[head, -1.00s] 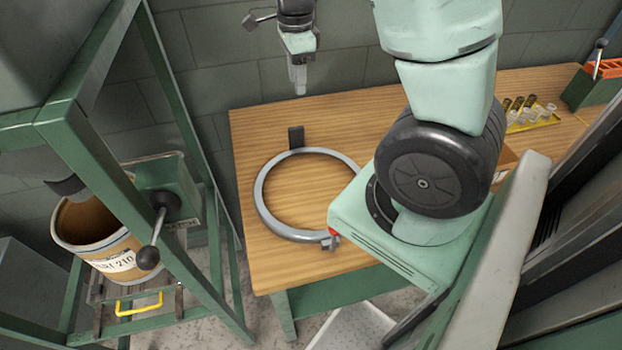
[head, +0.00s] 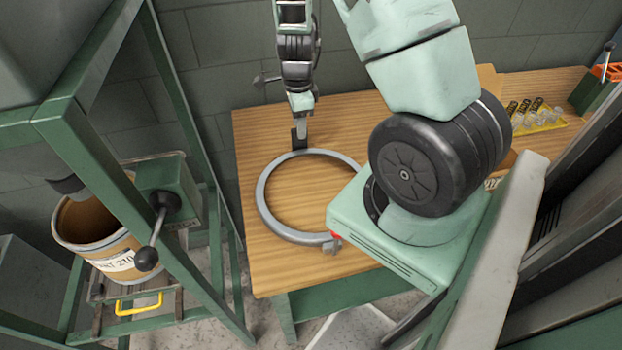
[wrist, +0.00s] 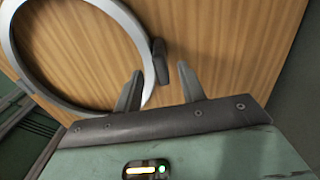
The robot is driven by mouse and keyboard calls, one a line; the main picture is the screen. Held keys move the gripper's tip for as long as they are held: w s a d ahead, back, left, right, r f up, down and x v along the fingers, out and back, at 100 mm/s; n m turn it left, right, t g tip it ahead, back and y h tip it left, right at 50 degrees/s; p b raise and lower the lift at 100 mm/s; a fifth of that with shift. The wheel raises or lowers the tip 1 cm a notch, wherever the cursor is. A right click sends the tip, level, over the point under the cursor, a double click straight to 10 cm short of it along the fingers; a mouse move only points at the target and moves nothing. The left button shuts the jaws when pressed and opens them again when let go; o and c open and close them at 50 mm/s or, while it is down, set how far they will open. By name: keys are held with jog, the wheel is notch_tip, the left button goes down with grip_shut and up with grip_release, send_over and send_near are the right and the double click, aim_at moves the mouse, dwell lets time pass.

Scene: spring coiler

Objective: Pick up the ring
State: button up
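The grey ring (head: 262,205) lies flat on the wooden table (head: 245,262). In the wrist view the ring (wrist: 137,38) is at the upper left, and the tab (wrist: 160,62) appears ahead of the gap between my fingers. My gripper (wrist: 158,88) is open and empty. In the head view my gripper (head: 301,122) is close to the tab; I cannot tell whether it touches.
A green frame (head: 105,170) with a lever and a labelled drum (head: 98,245) stands left of the table. A wall is close behind. Table wood around the ring is clear.

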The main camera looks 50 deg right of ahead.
jog(key=shift+w+f, duration=0.1)
jog(key=shift+f, duration=1.7)
grip_shut()
jog(key=shift+r, duration=0.2)
